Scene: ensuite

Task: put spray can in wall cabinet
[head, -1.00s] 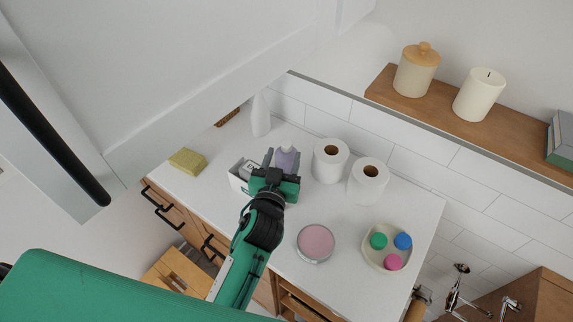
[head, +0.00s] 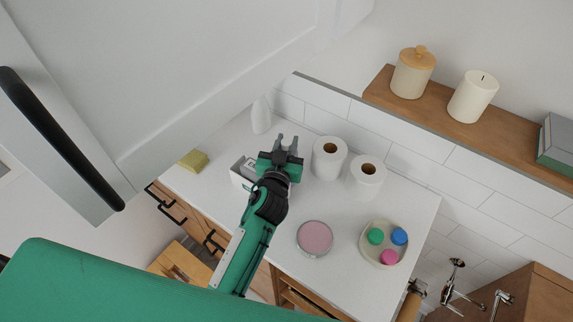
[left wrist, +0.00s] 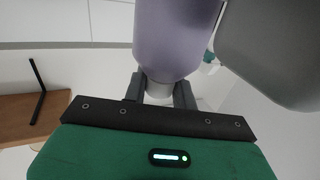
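The lavender spray can (left wrist: 175,40) fills the upper middle of the left wrist view, with its white end (left wrist: 158,92) between the two dark fingers. My left gripper (head: 286,143) is over the back of the counter in the head view, its fingertips apart. I see no firm grip on the can. My right gripper is not in view.
Two paper rolls (head: 329,158) stand just right of the gripper. A white box (head: 240,177), a white bottle (head: 261,115) and a yellow sponge (head: 194,160) are to its left. A pink round tin (head: 314,238) and a tray (head: 370,252) with coloured caps are nearer.

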